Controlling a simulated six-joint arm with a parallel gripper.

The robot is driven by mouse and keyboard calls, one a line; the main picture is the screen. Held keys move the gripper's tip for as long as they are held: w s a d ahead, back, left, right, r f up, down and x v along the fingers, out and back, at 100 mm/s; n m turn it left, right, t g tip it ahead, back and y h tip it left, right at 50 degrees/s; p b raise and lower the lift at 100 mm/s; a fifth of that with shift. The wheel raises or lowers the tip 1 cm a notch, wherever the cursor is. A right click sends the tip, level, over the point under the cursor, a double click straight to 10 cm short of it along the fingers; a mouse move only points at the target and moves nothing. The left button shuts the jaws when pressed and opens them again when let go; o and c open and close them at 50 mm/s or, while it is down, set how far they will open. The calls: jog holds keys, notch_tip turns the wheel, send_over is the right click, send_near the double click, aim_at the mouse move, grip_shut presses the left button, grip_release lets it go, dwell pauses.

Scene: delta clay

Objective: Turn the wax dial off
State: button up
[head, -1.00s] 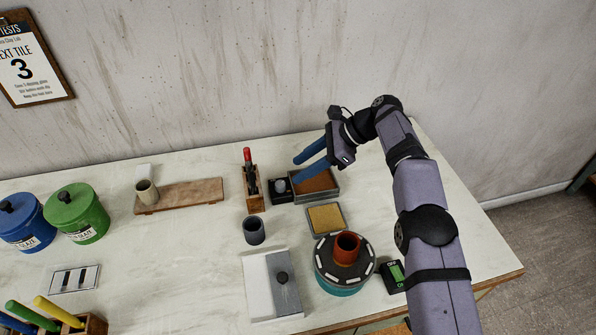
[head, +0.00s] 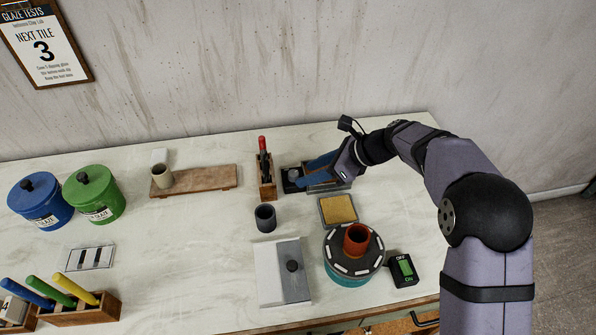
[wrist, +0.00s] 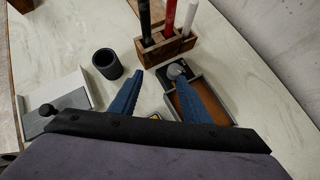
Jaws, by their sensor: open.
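The wax dial (head: 294,174) is a small grey knob on a black box at the left end of the brown wax tray (head: 318,187). In the wrist view the dial (wrist: 177,71) shows near the tip of the right finger, and the tray (wrist: 190,104) is partly hidden behind that finger. My gripper (head: 310,171) is open, its two blue fingers pointing left at the dial. In the wrist view the gripper (wrist: 155,75) has its fingers spread, with the dial between their tips but nearer the right one. I cannot tell whether that finger touches the dial.
A wooden tool holder (head: 267,190) stands just left of the dial. A dark cup (head: 265,218), a yellow sponge tray (head: 338,210) and a wheel with a red-brown pot (head: 357,240) stand nearer the front. An on/off switch box (head: 403,269) is at the right.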

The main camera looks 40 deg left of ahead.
aim_at(294, 173)
jog(key=shift+w+a+t, duration=0.15)
jog(key=shift+w+t, duration=0.45)
jog(key=shift+w, duration=0.55)
jog(key=shift+p+x, duration=1)
jog(key=shift+x, duration=2.7)
jog(key=c, duration=1)
